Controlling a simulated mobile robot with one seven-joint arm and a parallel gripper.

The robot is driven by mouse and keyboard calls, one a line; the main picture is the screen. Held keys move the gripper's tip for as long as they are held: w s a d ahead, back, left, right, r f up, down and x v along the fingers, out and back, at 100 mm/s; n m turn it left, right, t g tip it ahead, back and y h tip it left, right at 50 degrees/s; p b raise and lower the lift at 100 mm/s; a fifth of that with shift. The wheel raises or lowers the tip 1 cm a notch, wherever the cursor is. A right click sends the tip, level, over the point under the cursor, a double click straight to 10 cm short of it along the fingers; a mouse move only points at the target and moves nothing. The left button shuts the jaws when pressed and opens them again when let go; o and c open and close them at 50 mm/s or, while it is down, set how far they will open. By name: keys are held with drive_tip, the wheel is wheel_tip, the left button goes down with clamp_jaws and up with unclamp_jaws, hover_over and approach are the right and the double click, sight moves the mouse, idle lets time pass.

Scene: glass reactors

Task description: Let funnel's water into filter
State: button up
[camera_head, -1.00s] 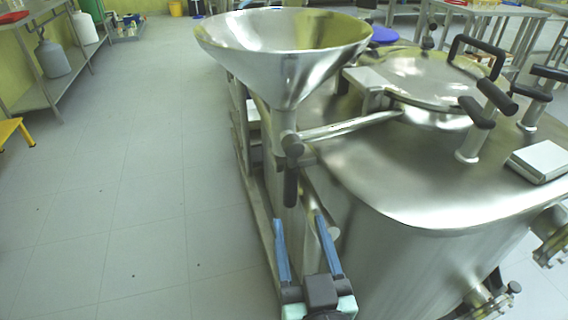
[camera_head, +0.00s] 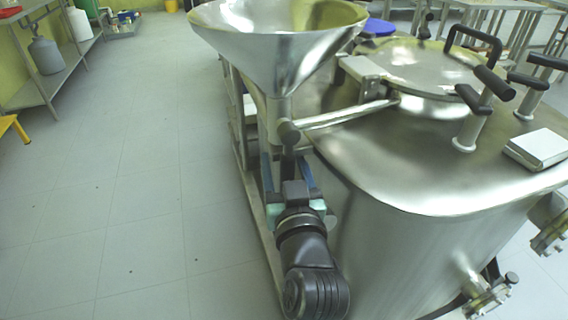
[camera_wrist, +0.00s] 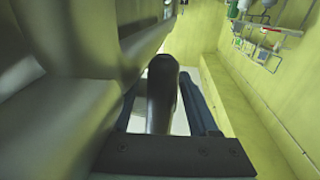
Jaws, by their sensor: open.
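The steel funnel (camera_head: 280,50) stands at the top centre of the head view; its inside floor is mostly out of sight and I cannot tell the water level. Below its neck is a valve with a dark handle (camera_head: 288,160) pointing down. The steel filter vessel (camera_head: 400,190) with a round lid (camera_head: 420,65) stands to the right, joined to the funnel by a pipe (camera_head: 345,115). My gripper (camera_head: 285,165) is open, with its blue fingers on both sides of the handle. In the wrist view the dark handle (camera_wrist: 162,95) stands between the fingers; contact is unclear.
The vessel's side wall is close to the right of my gripper. Black lid handles (camera_head: 490,85) and a white box (camera_head: 540,148) are on its top. The floor (camera_head: 130,200) to the left is clear, with a shelf (camera_head: 50,75) farther off.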

clamp_jaws()
idle(0.3)
idle(1.2)
